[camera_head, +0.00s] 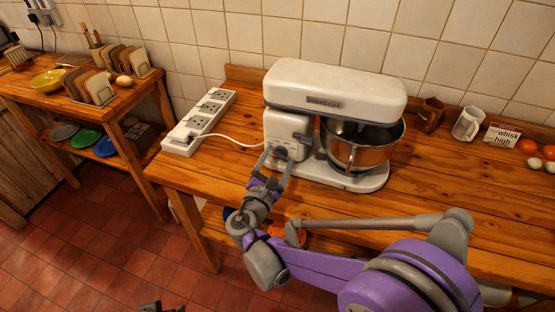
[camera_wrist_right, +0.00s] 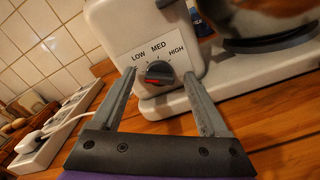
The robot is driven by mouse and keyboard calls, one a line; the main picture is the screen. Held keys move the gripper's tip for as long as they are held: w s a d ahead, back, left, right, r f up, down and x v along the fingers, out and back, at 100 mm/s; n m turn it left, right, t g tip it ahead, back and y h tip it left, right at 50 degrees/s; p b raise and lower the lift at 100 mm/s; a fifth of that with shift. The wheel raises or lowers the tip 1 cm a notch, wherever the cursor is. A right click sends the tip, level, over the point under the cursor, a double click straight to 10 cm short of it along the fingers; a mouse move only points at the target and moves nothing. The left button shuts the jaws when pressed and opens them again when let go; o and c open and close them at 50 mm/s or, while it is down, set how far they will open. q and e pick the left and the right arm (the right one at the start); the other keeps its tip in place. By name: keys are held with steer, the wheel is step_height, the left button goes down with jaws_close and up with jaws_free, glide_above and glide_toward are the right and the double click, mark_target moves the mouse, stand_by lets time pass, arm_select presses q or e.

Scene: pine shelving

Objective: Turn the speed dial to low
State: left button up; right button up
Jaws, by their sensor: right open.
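The white stand mixer (camera_head: 335,88) stands on the wooden counter with its metal bowl (camera_head: 362,150) on its base. The dark round speed dial (camera_wrist_right: 158,72) is on the mixer's white end panel, under the labels LOW, MED and HIGH. A red mark on the dial sits at its lower left side. My right gripper (camera_head: 276,160) is at this panel in the head view. In the wrist view the right gripper (camera_wrist_right: 161,79) is open, with one finger on each side of the dial. Whether either finger touches the dial is unclear.
A white power strip (camera_head: 198,120) with the mixer's cord lies left of the mixer. A brown mug (camera_head: 430,114), a white mug (camera_head: 468,124), a card (camera_head: 502,135) reading "whisk" and "high", and several eggs (camera_head: 535,162) stand to the right. Bare counter lies in front of them.

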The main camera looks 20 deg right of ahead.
jaws_close()
stand_by(0.3)
steer(key=m, duration=0.3)
steer(key=shift+m, duration=0.3)
steer(key=shift+f+m, duration=0.15)
steer(key=shift+m, duration=1.85)
